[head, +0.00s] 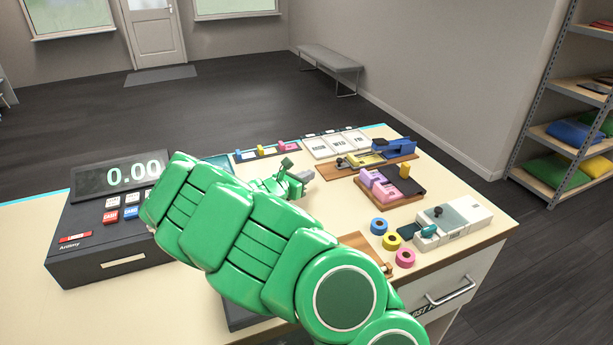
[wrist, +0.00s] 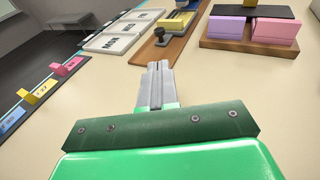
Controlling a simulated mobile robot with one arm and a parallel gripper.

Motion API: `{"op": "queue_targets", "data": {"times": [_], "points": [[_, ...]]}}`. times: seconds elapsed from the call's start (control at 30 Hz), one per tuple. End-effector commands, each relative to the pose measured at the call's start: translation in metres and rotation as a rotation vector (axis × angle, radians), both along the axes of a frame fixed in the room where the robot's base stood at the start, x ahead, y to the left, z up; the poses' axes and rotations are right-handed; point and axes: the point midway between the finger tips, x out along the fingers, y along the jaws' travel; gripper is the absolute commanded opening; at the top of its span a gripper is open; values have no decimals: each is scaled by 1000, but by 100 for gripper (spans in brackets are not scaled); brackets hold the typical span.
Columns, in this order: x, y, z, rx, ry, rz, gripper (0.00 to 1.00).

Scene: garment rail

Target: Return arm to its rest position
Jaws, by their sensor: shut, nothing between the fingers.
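My green arm reaches across the counter (head: 200,304) from the lower right in the head view. My gripper (head: 304,175) is above the middle of the counter, its grey fingers pointing toward the right. In the wrist view my gripper (wrist: 158,70) has its two fingers together with nothing between them. My arm hides part of the counter and part of the register.
A register (head: 112,259) with a 0.00 display stands at left. Day cards (head: 338,144), a wooden board with pink blocks (head: 383,188), tape rolls (head: 391,241) and a white device (head: 455,222) lie at right. Shelving (head: 545,130) stands far right.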

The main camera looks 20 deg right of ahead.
Motion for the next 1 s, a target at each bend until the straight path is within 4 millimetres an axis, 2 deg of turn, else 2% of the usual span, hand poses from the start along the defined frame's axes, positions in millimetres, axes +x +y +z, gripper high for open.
{"op": "queue_targets", "data": {"times": [0.23,0.37,0.47,0.7,1.0], "points": [[-1,-1,2,4,-6,-5,0],[-12,-9,16,36,-57,-54,0],[-30,-20,36,89,-135,-132,0],[-88,-42,77,261,-357,-360,0],[-160,-41,103,500,-606,-632,0]]}}
